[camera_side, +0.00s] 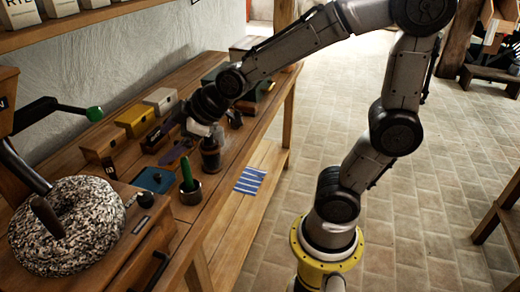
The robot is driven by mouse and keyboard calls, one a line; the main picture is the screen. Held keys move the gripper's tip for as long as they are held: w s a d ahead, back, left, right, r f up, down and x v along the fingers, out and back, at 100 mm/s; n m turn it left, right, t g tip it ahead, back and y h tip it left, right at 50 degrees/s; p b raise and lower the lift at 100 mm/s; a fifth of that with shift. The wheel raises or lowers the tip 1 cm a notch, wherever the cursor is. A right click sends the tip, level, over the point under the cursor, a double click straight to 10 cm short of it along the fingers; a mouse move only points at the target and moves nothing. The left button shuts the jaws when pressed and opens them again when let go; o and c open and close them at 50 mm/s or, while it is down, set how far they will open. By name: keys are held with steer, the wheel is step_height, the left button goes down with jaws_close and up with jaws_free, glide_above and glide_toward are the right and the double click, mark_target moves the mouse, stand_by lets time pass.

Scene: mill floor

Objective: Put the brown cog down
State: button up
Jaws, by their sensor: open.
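My gripper (205,130) is at the end of the arm, pointing down over the wooden bench (215,190). It is open, but its fingertips are small and partly hidden in this view. I cannot pick out the brown cog for certain; it is too small to tell or hidden among the things near my gripper. A dark cup (211,158) stands on the bench just below my gripper. I cannot tell whether the gripper touches it.
A round pot with a green-handled thing (188,182) stands nearer the front. A blue flat piece (154,179) lies to its left. Several boxes, one yellow (135,120), line the wall side. A blue-striped sheet (250,180) lies at right. A speckled millstone (95,225) sits front left.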

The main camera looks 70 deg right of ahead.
steer(key=s+d+m+g, duration=0.2)
steer(key=s+m, duration=0.5)
steer(key=s, duration=1.3)
steer(key=shift+d+r+g+h, duration=0.25)
steer(key=shift+g+h, duration=0.15)
steer(key=shift+g, duration=0.5)
